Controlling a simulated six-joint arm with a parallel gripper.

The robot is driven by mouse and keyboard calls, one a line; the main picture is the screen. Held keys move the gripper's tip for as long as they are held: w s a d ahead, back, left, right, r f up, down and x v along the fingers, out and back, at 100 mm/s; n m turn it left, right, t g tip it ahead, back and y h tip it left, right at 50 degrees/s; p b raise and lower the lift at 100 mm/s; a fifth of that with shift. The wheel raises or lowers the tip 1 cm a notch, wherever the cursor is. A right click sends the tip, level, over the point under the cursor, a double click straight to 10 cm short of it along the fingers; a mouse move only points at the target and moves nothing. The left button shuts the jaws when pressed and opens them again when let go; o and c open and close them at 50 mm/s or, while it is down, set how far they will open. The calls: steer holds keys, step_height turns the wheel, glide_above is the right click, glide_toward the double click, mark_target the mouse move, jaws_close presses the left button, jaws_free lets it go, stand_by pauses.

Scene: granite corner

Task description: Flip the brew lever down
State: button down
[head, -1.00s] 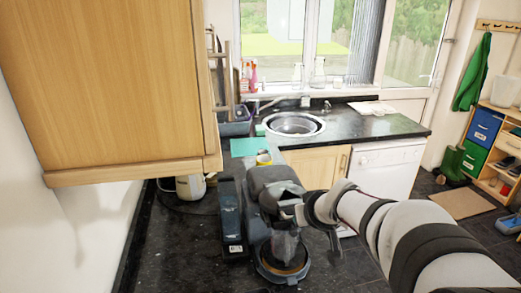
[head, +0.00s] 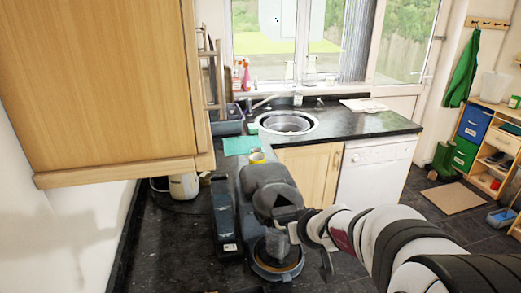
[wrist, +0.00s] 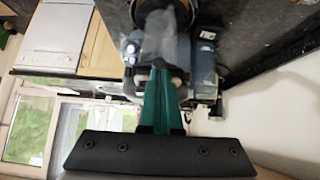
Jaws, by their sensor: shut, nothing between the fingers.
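The dark grey coffee machine (head: 268,182) stands on the black counter, with a round base (head: 277,262) and a translucent grey vessel (head: 276,243) under its head. In the head view my wrist reaches its right side, and my fingertips are hidden or too small to make out. In the wrist view my gripper (wrist: 158,72) has its green fingers together, with nothing between them. The tips are close to the machine's body (wrist: 205,65) and the translucent vessel (wrist: 160,40); I cannot tell whether they touch. I cannot make out the brew lever for certain in either view.
A wooden wall cupboard (head: 110,85) hangs at upper left. A round sink (head: 287,123) and a white dishwasher (head: 375,172) are farther back. The counter front-left of the machine is clear.

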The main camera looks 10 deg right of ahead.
steer(key=shift+s+f, duration=0.15)
steer(key=shift+f, duration=0.2)
steer(key=s+r, duration=0.5)
steer(key=s, duration=0.5)
steer(key=shift+s, duration=0.3)
